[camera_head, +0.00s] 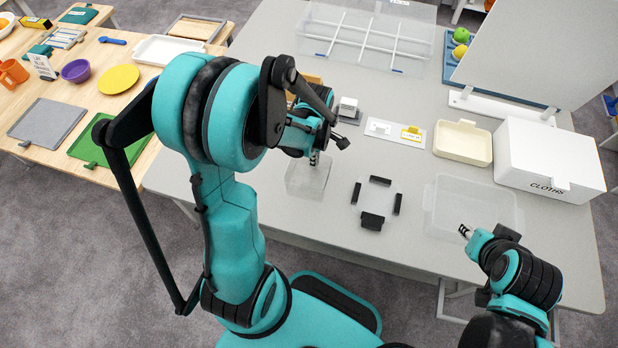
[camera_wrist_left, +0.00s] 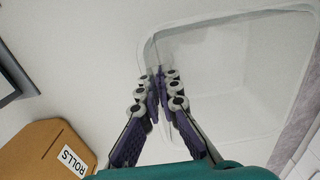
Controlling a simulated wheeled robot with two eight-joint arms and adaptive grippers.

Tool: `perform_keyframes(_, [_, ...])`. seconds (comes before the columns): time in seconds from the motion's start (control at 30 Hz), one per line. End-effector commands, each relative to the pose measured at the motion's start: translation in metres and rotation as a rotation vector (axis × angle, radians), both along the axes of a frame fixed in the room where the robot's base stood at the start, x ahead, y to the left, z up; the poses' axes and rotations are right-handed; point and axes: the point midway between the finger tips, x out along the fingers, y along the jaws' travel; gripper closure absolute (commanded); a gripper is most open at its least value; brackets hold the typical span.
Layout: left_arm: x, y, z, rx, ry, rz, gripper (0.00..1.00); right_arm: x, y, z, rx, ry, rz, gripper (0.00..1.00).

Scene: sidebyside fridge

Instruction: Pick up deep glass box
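The deep glass box (camera_head: 306,182) is a clear, open-topped box near the front edge of the grey table, left of the middle. Its pale see-through walls also show in the left wrist view (camera_wrist_left: 235,75). My left gripper (camera_head: 316,156) points down at the box's far rim. In the left wrist view its two fingers (camera_wrist_left: 158,80) are close together, one on either side of the box wall, and look shut on it. I cannot tell whether the box is clear of the table. My right gripper (camera_head: 465,231) is away to the right, over a shallow clear tray; its finger gap is unclear.
A clear plate with black holders (camera_head: 374,205) lies right of the box, then the shallow clear tray (camera_head: 449,204). Behind are a cream tray (camera_head: 462,144) and a white CLOTHS box (camera_head: 549,158). A ROLLS box (camera_wrist_left: 48,148) stands near the left gripper.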

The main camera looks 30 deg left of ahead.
Motion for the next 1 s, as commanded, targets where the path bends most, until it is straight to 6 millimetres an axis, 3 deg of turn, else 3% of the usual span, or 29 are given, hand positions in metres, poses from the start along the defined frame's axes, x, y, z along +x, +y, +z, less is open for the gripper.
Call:
perform_keyframes(0.47, [0.000, 0.000, 0.005, 0.000, 0.000, 0.000, 1.00, 0.000, 0.000, 0.002, 0.000, 0.000, 0.000, 0.68])
perform_keyframes(0.73, [0.000, 0.000, 0.044, 0.000, 0.000, 0.000, 1.00, 0.000, 0.000, 0.020, 0.000, 0.000, 0.000, 0.68])
perform_keyframes(1.0, [-0.012, -0.060, 0.080, 0.000, 0.000, -0.007, 1.00, 0.000, 0.000, 0.036, 0.000, 0.000, 0.000, 0.68])
